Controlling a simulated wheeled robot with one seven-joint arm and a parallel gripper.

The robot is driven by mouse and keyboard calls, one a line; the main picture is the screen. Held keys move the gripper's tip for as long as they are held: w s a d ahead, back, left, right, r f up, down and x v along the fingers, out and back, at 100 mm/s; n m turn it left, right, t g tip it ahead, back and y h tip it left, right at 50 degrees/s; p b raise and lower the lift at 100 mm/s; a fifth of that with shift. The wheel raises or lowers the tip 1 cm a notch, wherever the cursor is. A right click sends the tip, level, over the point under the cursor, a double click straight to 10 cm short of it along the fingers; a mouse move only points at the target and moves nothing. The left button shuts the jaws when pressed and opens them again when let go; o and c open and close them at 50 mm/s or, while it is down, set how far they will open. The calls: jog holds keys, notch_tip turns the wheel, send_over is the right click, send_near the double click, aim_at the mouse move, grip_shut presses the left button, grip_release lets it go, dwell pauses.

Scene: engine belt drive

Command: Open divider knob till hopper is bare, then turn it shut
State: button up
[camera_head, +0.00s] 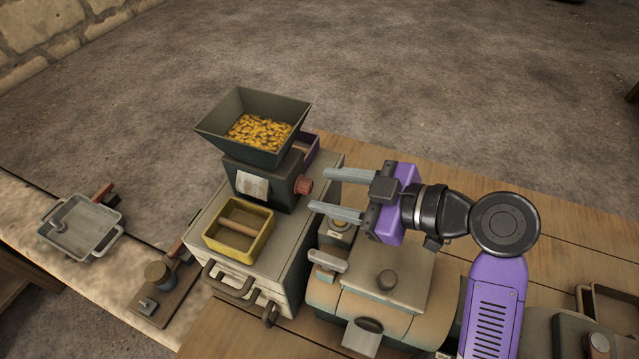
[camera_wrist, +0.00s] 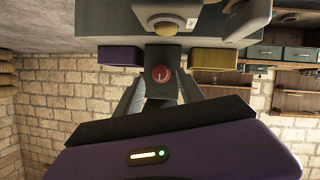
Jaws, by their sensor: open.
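The hopper (camera_head: 255,125) is a dark, square, flared bin with a layer of yellow grain-like pieces (camera_head: 258,132) in its bottom. It stands on a dark divider body (camera_head: 265,182) with a pale label on its front. The red divider knob (camera_head: 303,186) sticks out of the body's right side. In the wrist view the knob (camera_wrist: 161,74) shows face-on, red with a light mark, between the fingers. My gripper (camera_head: 322,191) is open, its two fingers pointing left at the knob. The fingertips look close to the knob; I cannot tell whether they touch it.
A yellow tray (camera_head: 262,250) with a divider bar sits in front of the body, and a purple tray (camera_head: 311,147) behind it, both on a grey cabinet (camera_head: 297,245). A machine with a flat top (camera_head: 385,280) lies below my gripper. A metal pan (camera_head: 80,228) is far left.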

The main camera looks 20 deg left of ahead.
aim_at(304, 186)
jog(key=shift+x, duration=1.35)
grip_shut()
